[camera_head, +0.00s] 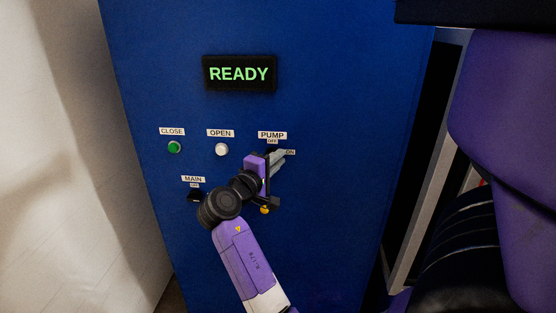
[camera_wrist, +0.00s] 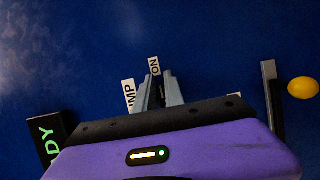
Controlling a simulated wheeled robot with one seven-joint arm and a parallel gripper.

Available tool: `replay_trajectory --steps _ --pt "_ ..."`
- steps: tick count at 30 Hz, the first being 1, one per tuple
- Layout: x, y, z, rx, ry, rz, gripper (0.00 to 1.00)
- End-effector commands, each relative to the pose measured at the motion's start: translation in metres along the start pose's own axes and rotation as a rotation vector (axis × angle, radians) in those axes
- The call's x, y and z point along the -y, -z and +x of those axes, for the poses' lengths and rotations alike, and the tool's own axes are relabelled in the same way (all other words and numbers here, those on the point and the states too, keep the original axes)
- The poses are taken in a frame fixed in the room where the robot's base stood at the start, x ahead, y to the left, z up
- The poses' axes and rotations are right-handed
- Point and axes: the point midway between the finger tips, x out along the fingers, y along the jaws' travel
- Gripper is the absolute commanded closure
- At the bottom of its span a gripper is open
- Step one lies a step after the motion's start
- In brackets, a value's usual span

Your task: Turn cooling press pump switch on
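The blue panel (camera_head: 330,90) carries a "PUMP" label (camera_head: 272,135) with small "OFF" and "ON" tags (camera_head: 290,152) below it. My gripper (camera_head: 279,157) is at the panel just below the PUMP label, with its grey fingers beside the ON tag. In the wrist view the fingers (camera_wrist: 160,92) stand close together with a narrow dark gap between them, pointing toward the ON tag (camera_wrist: 155,66). The pump switch itself is mostly hidden by the fingers. I cannot tell whether they grip it, or which way it is turned.
A green "READY" display (camera_head: 239,73) is lit above. A green CLOSE button (camera_head: 174,147) and a white OPEN button (camera_head: 221,149) sit left of the pump label. The dark MAIN switch (camera_head: 195,197) is lower left. A yellow knob (camera_head: 264,210) is below my gripper.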

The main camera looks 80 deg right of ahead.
Motion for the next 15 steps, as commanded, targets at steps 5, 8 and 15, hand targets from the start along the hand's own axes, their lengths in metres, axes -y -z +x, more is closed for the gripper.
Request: replay_trajectory --steps 5,8,15 --pt "-0.0005 0.0109 -0.0052 -0.031 -0.001 0.002 0.67" --pt "-0.0004 0.0087 -0.0041 -0.026 -0.001 0.002 0.67" --pt "-0.0005 0.0059 -0.0028 -0.019 -0.002 0.002 0.67"
